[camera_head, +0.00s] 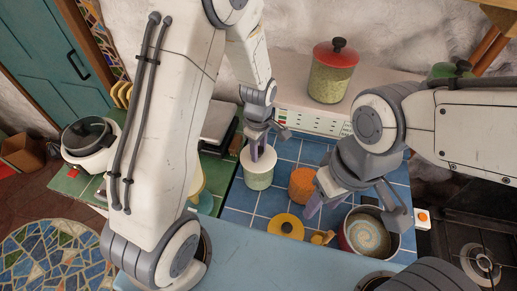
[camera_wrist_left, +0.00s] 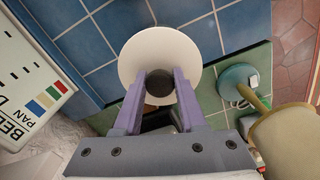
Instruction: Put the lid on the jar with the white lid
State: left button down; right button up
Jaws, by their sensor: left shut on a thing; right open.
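The white lid (camera_head: 258,159) is a round disc with a dark knob. It sits at the top of a jar (camera_head: 258,180) with pale green contents on the blue tiles. My left gripper (camera_head: 257,149) points down and is shut on the lid's knob. In the left wrist view the white lid (camera_wrist_left: 190,48) shows level between the purple fingers, with the dark knob (camera_wrist_left: 159,82) between them; the jar is hidden beneath. I cannot tell whether a small gap is left between lid and jar. My right gripper (camera_head: 325,202) is open and empty, to the right near the pot.
An orange jar or pot (camera_head: 302,186) stands just right of the jar. A yellow lid (camera_head: 286,226) lies in front, beside a small wooden piece (camera_head: 322,238). A pot of soup (camera_head: 348,238) is at right. A red-lidded jar (camera_head: 332,82) stands on the raised ledge behind.

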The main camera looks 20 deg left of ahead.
pick_arm(q)
jog(key=shift+f+b, duration=0.3)
jog(key=shift+f, duration=0.2)
dwell(0.8)
jog(key=shift+c, duration=2)
grip_release()
jog(key=shift+o, duration=0.3)
jog(key=o, duration=0.3)
jog(key=shift+o, duration=0.2)
jog(key=shift+r+p, duration=3)
jog(key=shift+r, duration=0.55)
